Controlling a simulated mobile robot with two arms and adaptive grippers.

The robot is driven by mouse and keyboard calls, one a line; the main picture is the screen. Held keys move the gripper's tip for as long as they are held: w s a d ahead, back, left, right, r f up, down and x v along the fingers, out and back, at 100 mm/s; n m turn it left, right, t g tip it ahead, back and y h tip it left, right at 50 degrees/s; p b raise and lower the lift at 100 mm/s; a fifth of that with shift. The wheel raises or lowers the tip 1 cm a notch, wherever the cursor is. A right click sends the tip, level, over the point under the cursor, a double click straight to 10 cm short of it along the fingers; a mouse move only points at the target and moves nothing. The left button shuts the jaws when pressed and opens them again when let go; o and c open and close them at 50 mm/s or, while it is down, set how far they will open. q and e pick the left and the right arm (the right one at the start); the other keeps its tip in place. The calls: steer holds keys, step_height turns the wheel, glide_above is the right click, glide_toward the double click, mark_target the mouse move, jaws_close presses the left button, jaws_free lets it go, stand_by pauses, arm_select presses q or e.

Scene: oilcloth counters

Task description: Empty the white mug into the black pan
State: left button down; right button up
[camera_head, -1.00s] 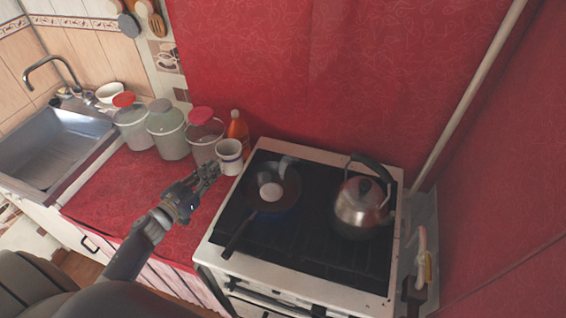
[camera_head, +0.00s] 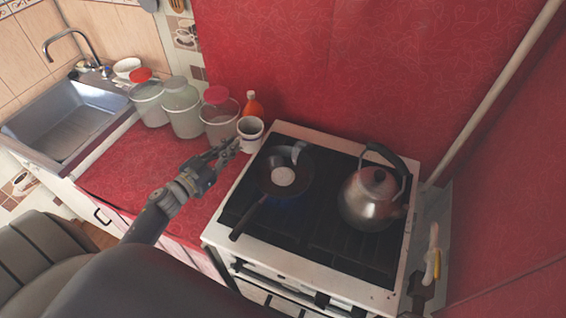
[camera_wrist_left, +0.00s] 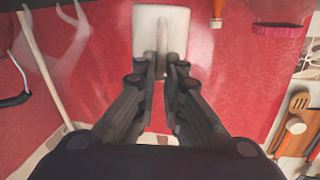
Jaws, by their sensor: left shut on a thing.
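The white mug (camera_head: 250,128), with a dark band, is upright at the left edge of the stove, in front of an orange bottle. My left gripper (camera_head: 230,149) is shut on the mug's handle, from the left and front. In the left wrist view the handle is between the fingertips (camera_wrist_left: 161,70), with the white mug wall (camera_wrist_left: 146,22) behind it. I cannot tell whether the mug touches the counter. The mug's contents are not clear. The black pan (camera_head: 268,187) is on the stove's left side, handle toward the front left, with a pale round patch inside. My right gripper is not in view.
A steel kettle (camera_head: 372,198) stands on the stove (camera_head: 315,243), right of the pan. Several lidded jars (camera_head: 183,112) and the orange bottle (camera_head: 252,104) stand behind and left of the mug. The counter (camera_head: 125,172) is clear at front left. A sink (camera_head: 65,130) is at far left.

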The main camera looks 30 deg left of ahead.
arm_select(q)
steer(key=d+m+b, duration=0.2)
steer(key=shift+s+m, duration=0.2)
steer(key=shift+m, duration=0.1)
steer(key=shift+s+d+f+m+t+b, duration=0.15)
steer(key=shift+d+m+b, duration=0.5)
steer(key=shift+m+b, duration=1.2)
steer(key=shift+s+d+m+t+b, duration=0.15)
steer(key=shift+d+m+b, duration=0.55)
steer(key=shift+m+b, duration=1.15)
steer(key=shift+s+d+f+m+b, duration=0.15)
steer(key=shift+d+m+b, duration=0.75)
steer(key=shift+b, duration=1.7)
steer(key=shift+a+r+m, duration=0.1)
steer(key=shift+a+m, duration=0.1)
steer(key=shift+m, duration=0.3)
steer(key=shift+s+d+r+m+b, duration=0.15)
steer(key=shift+d+m+b, duration=0.15)
steer(key=shift+d+m, duration=0.15)
steer(key=shift+s+d+r+m+b, duration=0.1)
steer(key=shift+d+m+b, duration=0.2)
steer(key=shift+d, duration=0.2)
